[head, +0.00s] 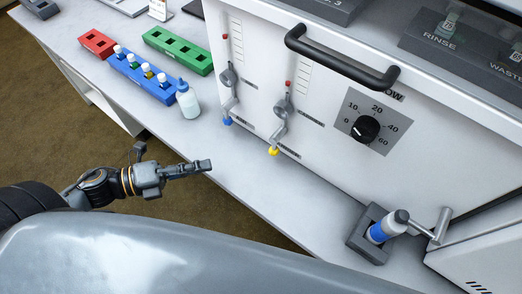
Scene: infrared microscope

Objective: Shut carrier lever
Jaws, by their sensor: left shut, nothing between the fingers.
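Two grey levers sit on the front of the white machine. One lever (229,77) ends in a blue tip at its lower end. The other lever (283,105) ends in a yellow tip. Each is below a red marker and a printed scale; their small labels are unreadable, so I cannot tell which is the carrier lever. My left gripper (205,165) is shut and empty, pointing right near the front edge of the white bench, apart from both levers. My right gripper is not in view.
A dark handle (340,57) and a flow knob (365,129) are on the machine front (300,25). Blue rack (140,75), red rack (97,43), green rack (178,50) and a dropper bottle (188,103) stand left.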

